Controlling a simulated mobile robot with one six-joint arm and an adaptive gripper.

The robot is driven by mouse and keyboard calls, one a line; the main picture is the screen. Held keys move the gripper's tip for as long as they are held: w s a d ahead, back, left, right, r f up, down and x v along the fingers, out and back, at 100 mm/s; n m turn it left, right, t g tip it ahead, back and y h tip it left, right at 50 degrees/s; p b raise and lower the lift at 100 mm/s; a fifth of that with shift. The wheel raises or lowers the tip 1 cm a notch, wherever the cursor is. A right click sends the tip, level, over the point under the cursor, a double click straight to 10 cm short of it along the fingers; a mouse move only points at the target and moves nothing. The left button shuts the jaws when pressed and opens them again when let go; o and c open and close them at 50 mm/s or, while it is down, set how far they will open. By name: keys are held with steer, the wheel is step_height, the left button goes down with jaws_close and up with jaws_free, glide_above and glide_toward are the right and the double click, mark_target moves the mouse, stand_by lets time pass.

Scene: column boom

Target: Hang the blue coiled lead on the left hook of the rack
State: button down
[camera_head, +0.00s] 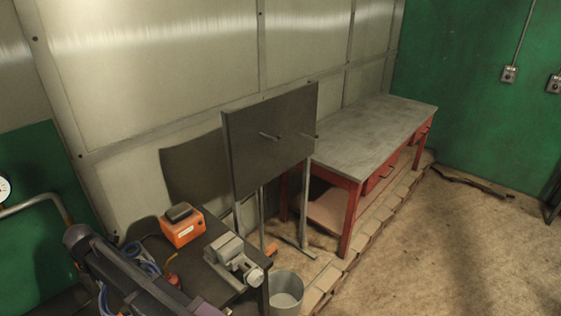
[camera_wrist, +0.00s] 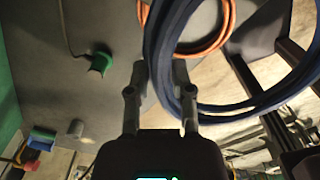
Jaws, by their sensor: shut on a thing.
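The blue coiled lead (camera_wrist: 155,45) fills the upper right of the wrist view as large loops. My gripper (camera_wrist: 159,72) is shut on it; the strands pass between the two fingers and the loops spread to the right. In the head view the gripper is not clear; blue loops (camera_head: 147,262) show behind my arm at the lower left, and I cannot tell whether they are the same lead. The rack is a dark upright panel (camera_head: 250,160) on metal legs. Its left hook (camera_head: 269,136) and right hook (camera_head: 308,135) stick out from its face, both bare.
A dark bench holds an orange box (camera_head: 183,230) and a grey vise (camera_head: 232,254). A bucket (camera_head: 286,291) stands beside it. A red-framed table (camera_head: 375,128) stands behind the rack. An orange coil (camera_wrist: 207,43) shows behind the blue lead. The floor at right is mostly clear.

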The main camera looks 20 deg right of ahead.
steer(key=shift+s+f+b, duration=0.25)
steer(key=shift+f+b, duration=0.3)
steer(key=shift+f, duration=0.15)
step_height(320, 180, down, 5)
steer(key=b, duration=0.5)
steer(key=shift+s, duration=0.15)
steer(key=shift+s, duration=0.15)
